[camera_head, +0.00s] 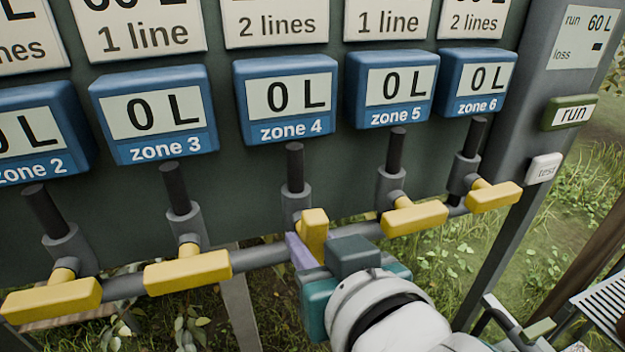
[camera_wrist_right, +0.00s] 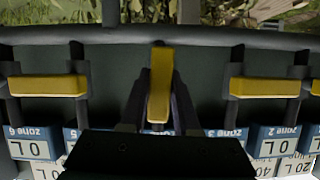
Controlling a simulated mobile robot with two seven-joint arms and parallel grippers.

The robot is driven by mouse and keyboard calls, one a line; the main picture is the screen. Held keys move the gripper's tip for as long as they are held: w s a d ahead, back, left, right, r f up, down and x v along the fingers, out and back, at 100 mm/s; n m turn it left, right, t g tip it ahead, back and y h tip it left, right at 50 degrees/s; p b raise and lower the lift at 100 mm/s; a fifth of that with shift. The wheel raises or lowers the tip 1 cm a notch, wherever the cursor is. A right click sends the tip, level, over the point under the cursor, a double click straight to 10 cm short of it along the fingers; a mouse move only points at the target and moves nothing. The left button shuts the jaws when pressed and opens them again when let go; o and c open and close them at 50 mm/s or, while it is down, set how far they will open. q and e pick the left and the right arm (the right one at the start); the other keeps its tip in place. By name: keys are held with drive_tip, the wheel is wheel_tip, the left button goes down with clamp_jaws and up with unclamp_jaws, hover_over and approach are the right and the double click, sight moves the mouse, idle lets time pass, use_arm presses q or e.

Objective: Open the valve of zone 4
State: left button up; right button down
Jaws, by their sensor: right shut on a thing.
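The zone 4 valve handle (camera_head: 314,236) is a yellow bar below the blue zone 4 meter (camera_head: 287,97), which reads 0 L. This handle stands in line with its pipe, while the other yellow handles lie crosswise. My right gripper (camera_head: 308,246) is shut on the zone 4 handle. In the right wrist view the yellow handle (camera_wrist_right: 160,85) stands upright in the picture between the two fingers (camera_wrist_right: 159,105) of the right gripper. My left gripper is not in view.
The zone 3 handle (camera_head: 188,272) and zone 5 handle (camera_head: 414,218) flank the gripper closely. A grey pipe (camera_head: 258,256) runs behind. A green run button (camera_head: 570,113) and a white test button (camera_head: 543,168) sit on the right post. Grass lies beyond.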

drive_tip(key=shift+n, duration=0.4)
drive_tip(key=c, duration=0.6)
unclamp_jaws()
drive_tip(key=shift+c, duration=0.2)
drive_tip(key=v, duration=1)
drive_tip(key=shift+a, duration=0.25)
